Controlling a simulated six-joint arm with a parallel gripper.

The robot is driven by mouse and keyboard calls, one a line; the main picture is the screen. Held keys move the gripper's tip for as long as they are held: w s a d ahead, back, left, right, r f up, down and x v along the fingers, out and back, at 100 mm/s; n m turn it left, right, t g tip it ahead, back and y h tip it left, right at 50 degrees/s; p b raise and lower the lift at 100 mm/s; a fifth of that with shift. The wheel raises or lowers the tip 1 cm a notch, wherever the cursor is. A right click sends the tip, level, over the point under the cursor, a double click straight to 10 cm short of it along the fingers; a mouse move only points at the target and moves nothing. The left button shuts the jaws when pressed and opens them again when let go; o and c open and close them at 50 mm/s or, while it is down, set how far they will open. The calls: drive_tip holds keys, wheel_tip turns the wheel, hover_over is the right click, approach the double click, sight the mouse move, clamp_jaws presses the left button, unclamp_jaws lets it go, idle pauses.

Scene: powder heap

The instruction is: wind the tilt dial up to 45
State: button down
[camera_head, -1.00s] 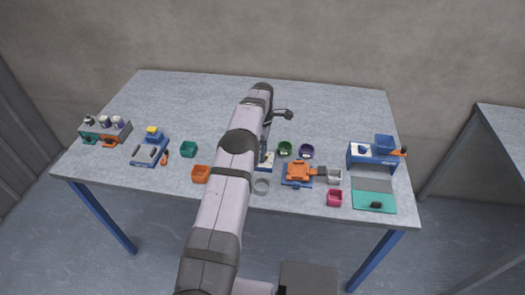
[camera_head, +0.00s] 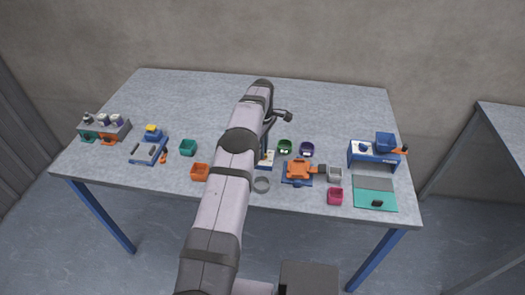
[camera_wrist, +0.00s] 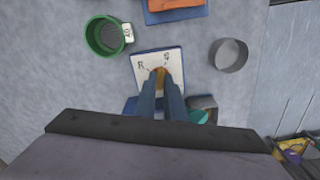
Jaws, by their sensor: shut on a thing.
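A white dial plate (camera_wrist: 147,62) with dark marks lies on a blue base in the wrist view. A small brownish-yellow knob (camera_wrist: 161,73) stands on it. My gripper (camera_wrist: 161,84) is shut on this knob, with its two blue-grey fingers on either side. The fingers cover the lower part of the plate, and the dial's reading cannot be made out. In the head view the dial plate (camera_head: 268,159) is partly hidden behind my arm, and my gripper's fingertips are hard to see there.
A blue hopper machine (camera_head: 373,160) is at right. The back of the table is clear.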

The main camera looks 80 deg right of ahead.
drive_tip(key=shift+m, duration=1.2)
drive_tip(key=c, duration=1.8)
unclamp_jaws()
drive_tip(key=shift+c, duration=0.2)
drive_tip(key=shift+r+b, duration=0.85)
drive_tip(key=shift+r, duration=2.85)
